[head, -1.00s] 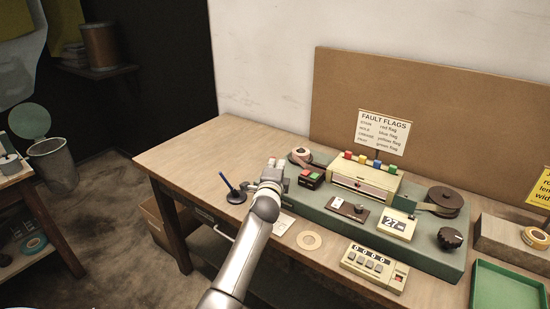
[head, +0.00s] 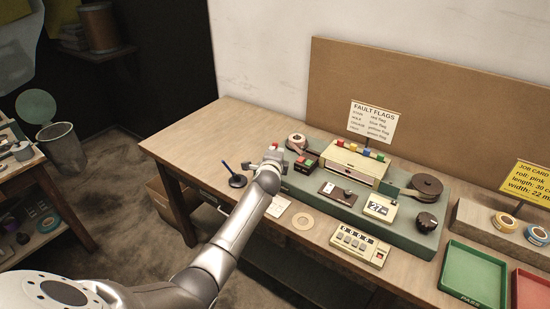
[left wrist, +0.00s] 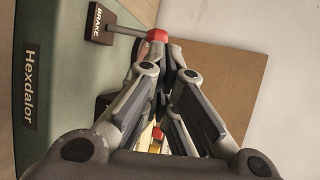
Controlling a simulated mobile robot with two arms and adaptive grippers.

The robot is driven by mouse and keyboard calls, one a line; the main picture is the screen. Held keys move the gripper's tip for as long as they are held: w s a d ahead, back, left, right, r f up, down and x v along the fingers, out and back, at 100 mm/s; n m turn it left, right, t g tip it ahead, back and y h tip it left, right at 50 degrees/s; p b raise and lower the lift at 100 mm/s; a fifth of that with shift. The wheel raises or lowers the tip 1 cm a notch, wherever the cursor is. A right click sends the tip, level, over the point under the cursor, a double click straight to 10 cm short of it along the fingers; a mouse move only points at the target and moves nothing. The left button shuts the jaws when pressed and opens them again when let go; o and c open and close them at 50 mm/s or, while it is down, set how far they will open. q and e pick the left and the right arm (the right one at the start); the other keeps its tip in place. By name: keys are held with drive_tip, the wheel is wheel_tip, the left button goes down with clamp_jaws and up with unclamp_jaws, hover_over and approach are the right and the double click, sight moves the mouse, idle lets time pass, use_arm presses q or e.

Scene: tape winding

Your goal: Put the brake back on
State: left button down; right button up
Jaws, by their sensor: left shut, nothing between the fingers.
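The brake is a dark block labelled BRAKE (left wrist: 97,22) in the left wrist view, on the green Hexdalor machine base (left wrist: 45,80). A thin metal lever runs from the block to a red knob (left wrist: 157,36). My left gripper (left wrist: 178,58) is shut and empty, its fingertips close beside the red knob; I cannot tell whether they touch it. In the head view, my left gripper (head: 274,156) is at the left end of the green machine base (head: 410,241) and mostly hides the brake. My right gripper is not in view.
A pen stand (head: 237,181) is left of the gripper. A red and green button box (head: 306,162), a tape roll (head: 297,142) and a cream unit with coloured flags (head: 352,166) are close on the right. A counter (head: 359,245) and green tray (head: 473,278) are farther right.

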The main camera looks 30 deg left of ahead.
use_arm(q)
drive_tip(key=r+b+v, duration=0.1)
drive_tip(key=r+v, duration=0.1)
drive_tip(key=v, duration=0.8)
drive_tip(key=shift+w+d+r, duration=0.15)
drive_tip(key=shift+d, duration=0.05)
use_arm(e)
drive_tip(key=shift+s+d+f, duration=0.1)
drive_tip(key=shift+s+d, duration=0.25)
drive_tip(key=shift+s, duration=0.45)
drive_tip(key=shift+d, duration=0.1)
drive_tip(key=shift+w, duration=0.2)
